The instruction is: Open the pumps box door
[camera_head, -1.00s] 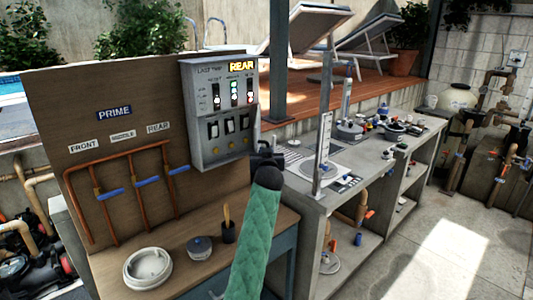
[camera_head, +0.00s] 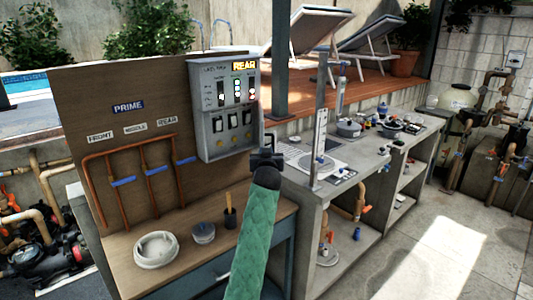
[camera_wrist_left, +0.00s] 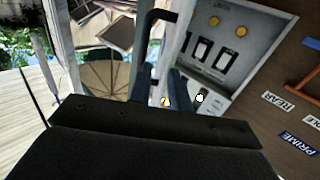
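The pumps box (camera_head: 223,145) is a grey box with a lit "REAR" sign, switches and lights, mounted on the wooden board. Its front looks closed. My left gripper (camera_head: 267,156), at the end of the green-sleeved arm, is just right of the box's lower right edge. In the left wrist view, my left gripper's two dark fingers (camera_wrist_left: 161,88) stand apart with a gap between them. A black bent handle (camera_wrist_left: 151,35) rises just beyond the fingers, beside the box face (camera_wrist_left: 220,50). I cannot tell whether the fingers touch it. My right gripper is not in view.
The wooden board (camera_head: 75,110) carries copper pipes with blue valve handles. A concrete counter (camera_head: 318,180) lies to the right.

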